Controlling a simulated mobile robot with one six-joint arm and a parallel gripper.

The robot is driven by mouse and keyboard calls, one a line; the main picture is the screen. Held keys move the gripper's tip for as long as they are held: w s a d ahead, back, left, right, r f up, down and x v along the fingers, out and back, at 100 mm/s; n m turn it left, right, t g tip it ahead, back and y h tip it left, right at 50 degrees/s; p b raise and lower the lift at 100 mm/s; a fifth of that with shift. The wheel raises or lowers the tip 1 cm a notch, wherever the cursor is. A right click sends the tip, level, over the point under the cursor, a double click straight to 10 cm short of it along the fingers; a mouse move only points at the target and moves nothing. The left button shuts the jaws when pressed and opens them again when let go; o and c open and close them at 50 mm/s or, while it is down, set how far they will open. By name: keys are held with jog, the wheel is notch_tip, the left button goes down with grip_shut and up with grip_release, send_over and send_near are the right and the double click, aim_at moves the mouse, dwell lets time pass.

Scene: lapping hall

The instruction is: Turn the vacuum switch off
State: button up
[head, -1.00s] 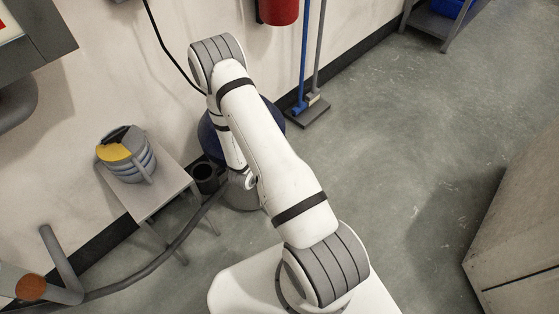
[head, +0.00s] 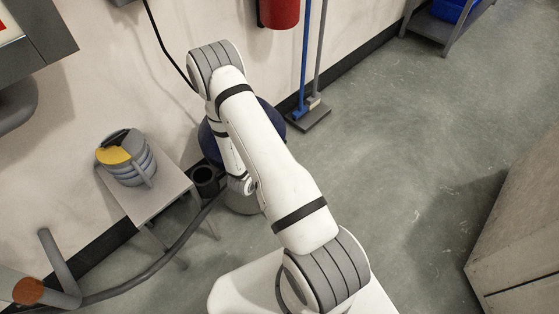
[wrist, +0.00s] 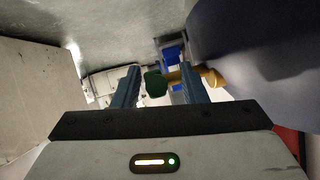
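The vacuum, a dark blue drum (head: 270,118) on a grey base, stands by the wall, partly hidden behind my arm in the head view. In the wrist view a large dark blue rounded surface (wrist: 255,45), apparently this drum, fills the upper right. My gripper (wrist: 160,72) is open, its two blue-grey fingers apart. A dark green rounded piece (wrist: 155,84) shows between the fingers with gaps on both sides; I cannot tell whether it is the switch or how far off it is. A yellow-orange piece (wrist: 213,78) shows right beside the right finger. My gripper is hidden in the head view.
A grey hose (head: 165,258) runs along the floor towards the vacuum. A small stool (head: 158,195) bears a stack of grey rings (head: 130,172). A broom and dustpan (head: 308,118) lean right of the drum. A cabinet (head: 520,240) stands right; the floor between is clear.

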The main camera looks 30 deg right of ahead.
jog(key=v, duration=0.7)
jog(key=shift+s+a+r+p, duration=0.2)
jog(key=shift+a+p, duration=0.1)
jog(key=shift+p, duration=0.15)
